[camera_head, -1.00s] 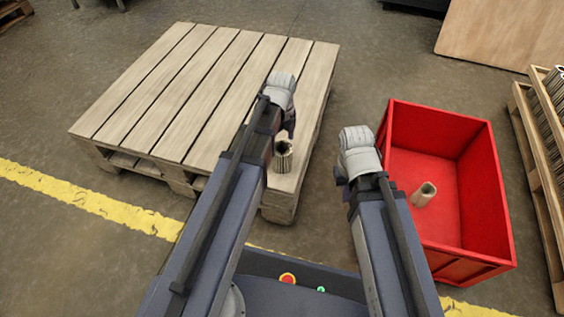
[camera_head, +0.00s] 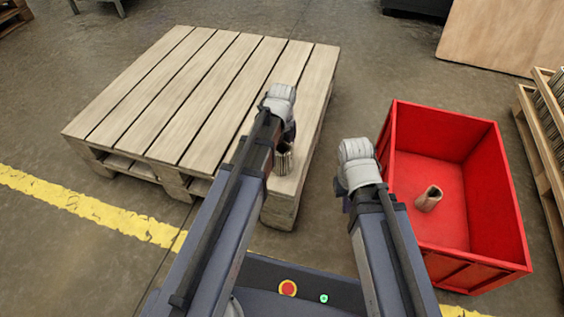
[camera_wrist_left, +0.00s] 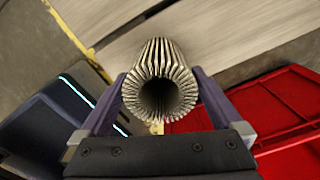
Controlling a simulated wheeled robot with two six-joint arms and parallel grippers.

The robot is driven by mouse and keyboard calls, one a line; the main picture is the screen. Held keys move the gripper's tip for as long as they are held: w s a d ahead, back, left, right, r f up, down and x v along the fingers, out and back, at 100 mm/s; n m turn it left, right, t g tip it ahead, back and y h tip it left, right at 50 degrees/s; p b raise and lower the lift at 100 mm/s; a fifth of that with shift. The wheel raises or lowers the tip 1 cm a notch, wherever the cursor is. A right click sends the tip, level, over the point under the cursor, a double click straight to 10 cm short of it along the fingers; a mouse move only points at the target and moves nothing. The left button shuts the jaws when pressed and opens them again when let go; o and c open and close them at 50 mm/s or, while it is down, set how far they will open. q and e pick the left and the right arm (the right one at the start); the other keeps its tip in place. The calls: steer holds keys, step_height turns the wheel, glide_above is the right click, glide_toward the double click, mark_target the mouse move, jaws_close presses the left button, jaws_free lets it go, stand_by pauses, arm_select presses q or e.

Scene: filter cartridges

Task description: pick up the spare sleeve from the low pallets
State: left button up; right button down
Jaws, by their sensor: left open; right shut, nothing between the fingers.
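The spare sleeve (camera_head: 284,164), a pleated grey-beige hollow tube, stands upright on the near right corner of the low wooden pallet (camera_head: 190,97). In the left wrist view the sleeve (camera_wrist_left: 160,62) shows end-on, its round opening facing the camera. My left gripper (camera_head: 287,140) is at the sleeve's top and hides part of it. In the wrist view its open fingers (camera_wrist_left: 160,78) lie on either side of the sleeve; whether they touch it I cannot tell. My right gripper (camera_head: 346,202) is shut and empty, between pallet and red crate.
The red crate (camera_head: 458,262) stands on the floor at the right, with another sleeve (camera_head: 429,199) inside. A pallet of stacked parts (camera_head: 541,165) is at the far right edge. A wooden board (camera_head: 505,35) is at the back right. Bare floor lies between pallet and crate.

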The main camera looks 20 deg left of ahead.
arm_select(q)
step_height(320, 180, down, 2)
steer(key=shift+f+b, duration=0.1)
steer(key=shift+b, duration=0.55)
arm_select(e)
step_height(320, 180, down, 2)
steer(key=shift+f, duration=0.1)
arm_select(q)
steer(key=c, duration=1)
